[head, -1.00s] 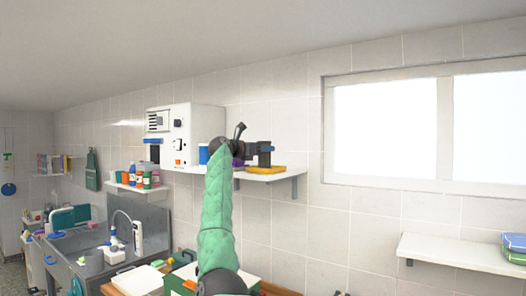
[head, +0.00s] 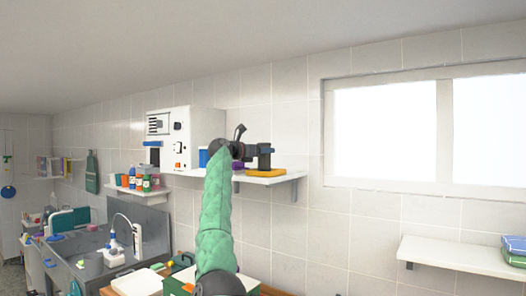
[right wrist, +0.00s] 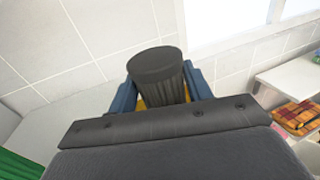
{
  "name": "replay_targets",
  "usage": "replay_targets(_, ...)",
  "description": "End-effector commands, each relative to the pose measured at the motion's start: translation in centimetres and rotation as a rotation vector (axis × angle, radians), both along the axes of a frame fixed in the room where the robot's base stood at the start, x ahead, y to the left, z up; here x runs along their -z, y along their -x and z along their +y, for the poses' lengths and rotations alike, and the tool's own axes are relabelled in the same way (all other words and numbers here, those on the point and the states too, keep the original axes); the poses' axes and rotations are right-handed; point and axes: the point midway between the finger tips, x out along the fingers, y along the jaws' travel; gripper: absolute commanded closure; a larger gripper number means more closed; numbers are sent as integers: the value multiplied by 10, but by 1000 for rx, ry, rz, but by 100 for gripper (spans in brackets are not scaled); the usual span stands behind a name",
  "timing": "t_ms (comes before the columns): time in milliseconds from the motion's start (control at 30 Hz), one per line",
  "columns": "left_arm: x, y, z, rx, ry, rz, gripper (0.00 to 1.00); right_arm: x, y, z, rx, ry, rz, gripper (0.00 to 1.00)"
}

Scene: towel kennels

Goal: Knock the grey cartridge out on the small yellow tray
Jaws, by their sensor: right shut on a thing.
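My right gripper (head: 264,158) is over the small yellow tray (head: 267,173) on the wall shelf. In the right wrist view its blue fingers (right wrist: 160,92) are shut on a dark grey ribbed cylinder (right wrist: 156,66) with a flat round end. I cannot tell whether this is the grey cartridge itself or a part that holds it. Some yellow of the tray shows behind it. The gap between the held thing and the tray is too small to judge. My left gripper is not in view.
A window (head: 386,130) is to the right. A lower shelf (head: 450,256) holds folded towels. A sink (head: 92,262) is at left.

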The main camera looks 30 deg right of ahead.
Motion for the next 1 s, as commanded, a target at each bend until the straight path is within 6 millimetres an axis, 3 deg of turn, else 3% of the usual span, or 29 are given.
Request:
replay_targets(233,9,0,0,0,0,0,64,14,0,0,0,0,0,75)
replay_targets(767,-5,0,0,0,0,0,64,-13,0,0,1,1,0,75)
replay_targets(1000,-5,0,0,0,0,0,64,-14,0,0,0,1,0,75)
